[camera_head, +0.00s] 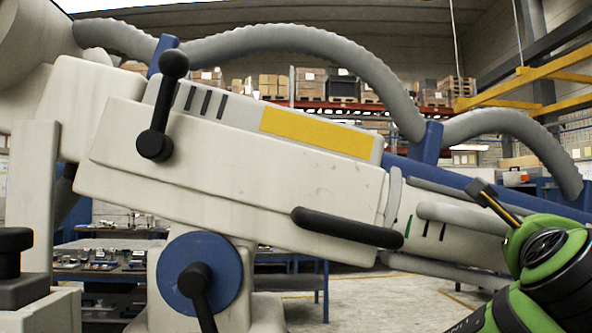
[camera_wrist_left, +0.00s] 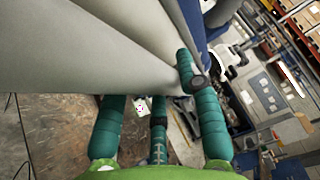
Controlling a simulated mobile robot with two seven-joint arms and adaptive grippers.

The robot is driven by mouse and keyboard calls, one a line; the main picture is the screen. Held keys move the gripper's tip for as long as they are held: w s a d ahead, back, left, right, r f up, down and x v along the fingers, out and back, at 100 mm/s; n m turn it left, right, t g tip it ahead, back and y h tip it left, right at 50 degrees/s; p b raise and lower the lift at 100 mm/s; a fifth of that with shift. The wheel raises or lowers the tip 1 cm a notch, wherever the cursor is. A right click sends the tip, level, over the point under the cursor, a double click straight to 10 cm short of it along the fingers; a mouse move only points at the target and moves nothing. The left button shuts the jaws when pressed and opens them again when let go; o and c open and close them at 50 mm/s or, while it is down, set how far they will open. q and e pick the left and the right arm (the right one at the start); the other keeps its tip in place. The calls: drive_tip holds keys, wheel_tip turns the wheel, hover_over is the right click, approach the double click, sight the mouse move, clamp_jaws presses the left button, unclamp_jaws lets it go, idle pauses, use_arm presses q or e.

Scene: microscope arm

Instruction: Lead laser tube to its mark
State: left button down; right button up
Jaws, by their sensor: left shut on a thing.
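A long off-white tube body (camera_head: 250,175) with a yellow stripe (camera_head: 315,133) slants down to the right across the head view. I take it to be the laser tube. A narrower pale section (camera_head: 455,238) continues its right end. In the left wrist view, a large smooth pale body (camera_wrist_left: 95,50) fills the upper left. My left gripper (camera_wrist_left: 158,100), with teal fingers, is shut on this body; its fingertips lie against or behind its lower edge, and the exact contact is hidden. The head view does not show the left gripper. I cannot make out a mark.
Black levers (camera_head: 165,105) and a black handle (camera_head: 347,228) stick out from the body. A ribbed grey hose (camera_head: 300,42) arches above it on blue brackets (camera_head: 427,145). A green and black arm link of mine stands at lower right. Shelves and workbenches stand behind.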

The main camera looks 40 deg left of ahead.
use_arm(q)
drive_tip(key=shift+w+d, duration=0.15)
drive_tip(key=shift+d, duration=0.1)
idle(0.6)
drive_tip(key=shift+w+d+f+p, duration=0.2)
drive_tip(key=shift+w+d+p, duration=0.45)
drive_tip(key=shift+w+d, duration=0.05)
idle(0.4)
drive_tip(key=c, duration=0.9)
unclamp_jaws()
drive_tip(key=shift+c, duration=0.2)
drive_tip(key=shift+o, duration=0.5)
drive_tip(key=shift+w+d+f, duration=0.15)
drive_tip(key=shift+w, duration=0.05)
drive_tip(key=o, duration=0.6)
drive_tip(key=shift+c, duration=0.2)
